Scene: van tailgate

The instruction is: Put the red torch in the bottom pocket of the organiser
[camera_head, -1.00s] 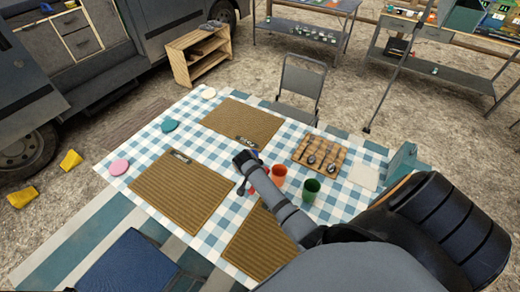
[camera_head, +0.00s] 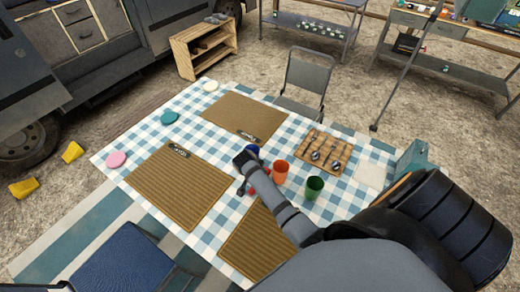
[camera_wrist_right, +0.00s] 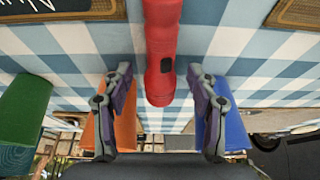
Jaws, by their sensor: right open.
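The red torch lies on the blue-and-white checked cloth. It shows best in the right wrist view (camera_wrist_right: 160,50), running from the top edge down between my right gripper's fingers. My right gripper (camera_wrist_right: 160,78) is open, one finger on each side of the torch, with visible gaps. In the head view my right gripper (camera_head: 243,165) is low over the table beside the blue cup (camera_head: 253,150); my forearm hides most of the torch there. I cannot make out the organiser or its pockets. My left gripper is not in view.
An orange cup (camera_head: 280,171) and a green cup (camera_head: 314,187) stand close to my right arm. Brown placemats (camera_head: 178,183) and a wooden board with dark objects (camera_head: 323,149) lie on the table. A folding chair (camera_head: 305,75) stands behind it.

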